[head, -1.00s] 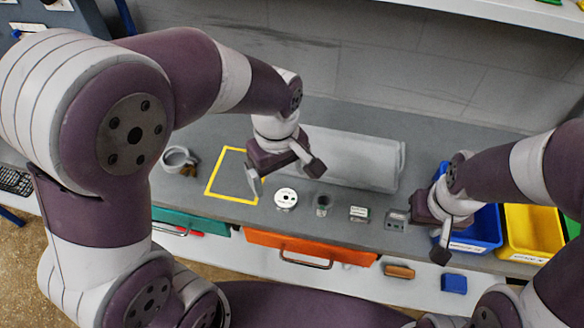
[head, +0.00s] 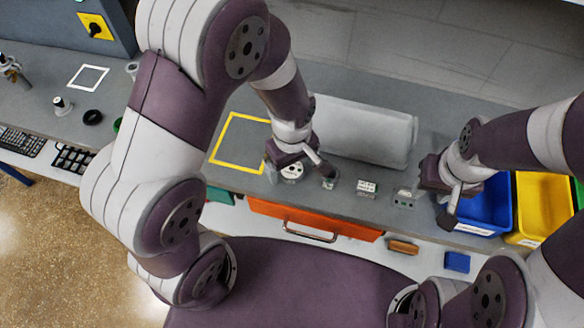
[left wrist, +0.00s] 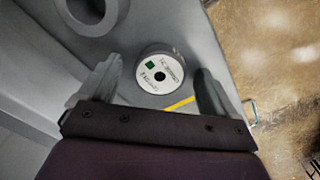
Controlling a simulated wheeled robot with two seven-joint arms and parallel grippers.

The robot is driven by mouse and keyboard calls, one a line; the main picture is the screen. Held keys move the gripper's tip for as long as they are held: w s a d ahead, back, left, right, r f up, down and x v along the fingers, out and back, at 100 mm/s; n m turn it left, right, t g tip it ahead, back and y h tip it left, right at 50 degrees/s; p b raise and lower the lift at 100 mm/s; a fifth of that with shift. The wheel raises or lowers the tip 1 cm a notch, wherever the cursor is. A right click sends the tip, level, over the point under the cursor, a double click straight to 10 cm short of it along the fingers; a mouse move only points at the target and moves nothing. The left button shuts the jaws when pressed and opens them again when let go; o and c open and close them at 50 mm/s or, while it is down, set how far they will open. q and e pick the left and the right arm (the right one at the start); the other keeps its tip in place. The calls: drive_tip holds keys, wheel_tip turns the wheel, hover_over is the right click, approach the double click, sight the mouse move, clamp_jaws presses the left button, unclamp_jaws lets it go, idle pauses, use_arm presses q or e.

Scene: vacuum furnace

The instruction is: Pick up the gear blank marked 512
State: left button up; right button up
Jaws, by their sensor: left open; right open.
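A round white-topped disc (head: 292,170) with a dark centre hole lies on the grey bench, beside the yellow outlined square (head: 212,150). In the left wrist view the disc (left wrist: 150,84) shows a green square and printed text too small to read, so I cannot confirm 512. My left gripper (head: 298,173) is open above the disc. In the left wrist view its two fingers (left wrist: 160,88) stand on either side of the disc, with a gap to each. My right gripper (head: 441,203) is open and empty near the blue bin.
Small parts (head: 328,183), (head: 367,187) and (head: 404,198) stand in a row to the right. A grey rounded block (head: 365,132) lies behind. A blue bin (head: 487,208) and yellow bin (head: 543,205) stand right. An orange drawer (head: 310,217) is below the bench edge.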

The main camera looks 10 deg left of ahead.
use_arm(q)
drive_tip(key=c, duration=1.5)
drive_tip(key=shift+o, duration=0.2)
drive_tip(key=shift+r, duration=0.15)
